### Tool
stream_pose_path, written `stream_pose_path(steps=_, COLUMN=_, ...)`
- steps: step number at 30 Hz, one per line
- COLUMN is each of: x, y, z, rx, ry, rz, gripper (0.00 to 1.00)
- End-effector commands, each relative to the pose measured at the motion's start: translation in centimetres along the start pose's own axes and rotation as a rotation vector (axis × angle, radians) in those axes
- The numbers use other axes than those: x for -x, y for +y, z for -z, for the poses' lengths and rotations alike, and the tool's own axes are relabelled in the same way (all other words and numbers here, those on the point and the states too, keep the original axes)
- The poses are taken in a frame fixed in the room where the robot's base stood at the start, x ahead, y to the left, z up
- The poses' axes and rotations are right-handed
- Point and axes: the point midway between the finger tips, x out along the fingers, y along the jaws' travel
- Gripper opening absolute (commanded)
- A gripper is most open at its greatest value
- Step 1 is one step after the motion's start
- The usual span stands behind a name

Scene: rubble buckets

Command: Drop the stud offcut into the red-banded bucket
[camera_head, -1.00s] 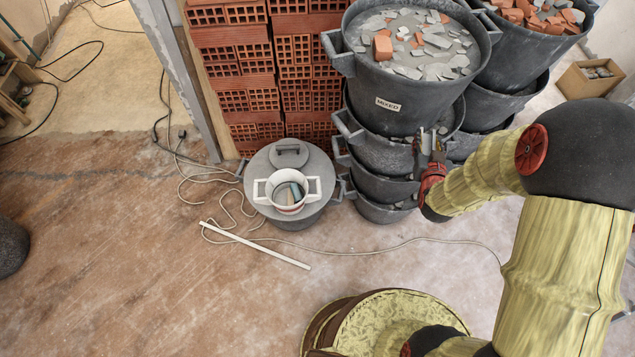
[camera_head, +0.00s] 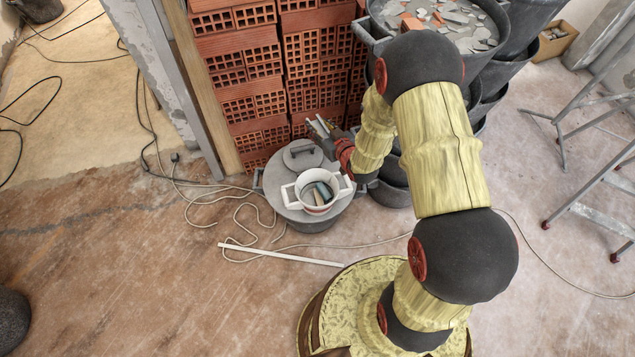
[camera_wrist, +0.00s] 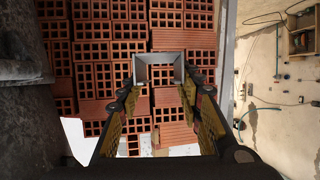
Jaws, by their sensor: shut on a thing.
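The stud offcut is a short grey metal channel, seen end-on in the wrist view (camera_wrist: 138,70) between my fingertips. My gripper (camera_head: 324,130) is shut on it and holds it in front of the brick stack, behind and above the small bucket; the offcut also shows small in the head view (camera_head: 317,126). The small white bucket (camera_head: 338,201) has two side handles and a reddish band low on its wall, partly visible. It stands upright on a grey lidded bin and holds a few grey-green and tan pieces.
Red hollow bricks (camera_head: 240,75) are stacked behind. Stacked dark buckets (camera_head: 392,190) stand to the right, the top one full of rubble, partly hidden by my arm. A stepladder (camera_head: 590,210) is at right. A white strip (camera_head: 280,254) and cables lie on the floor.

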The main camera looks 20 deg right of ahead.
Motion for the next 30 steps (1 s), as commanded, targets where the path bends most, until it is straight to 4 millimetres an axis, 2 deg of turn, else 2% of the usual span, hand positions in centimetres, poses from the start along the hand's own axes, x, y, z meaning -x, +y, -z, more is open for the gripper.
stream_pose_path(steps=1, x=-1.3, y=0.5, z=-2.5, rx=0.008, ry=-0.006, rz=0.025, gripper=0.1)
stream_pose_path(steps=5, x=-3.7, y=0.7, z=-7.0, rx=0.043, ry=-0.005, rz=0.111, gripper=0.1)
stream_pose_path(steps=9, x=-5.6, y=0.8, z=-12.6, rx=0.079, ry=-0.004, rz=0.204, gripper=0.1)
stream_pose_path(steps=15, x=-7.0, y=0.5, z=-20.8, rx=0.132, ry=-0.003, rz=0.332, gripper=0.1)
stream_pose_path(steps=18, x=-7.1, y=0.1, z=-24.1, rx=0.156, ry=-0.002, rz=0.385, gripper=0.1)
stream_pose_path(steps=22, x=-7.0, y=-0.2, z=-26.9, rx=0.176, ry=0.0, rz=0.43, gripper=0.1)
stream_pose_path(steps=30, x=-7.0, y=-0.5, z=-28.6, rx=0.188, ry=0.001, rz=0.453, gripper=0.1)
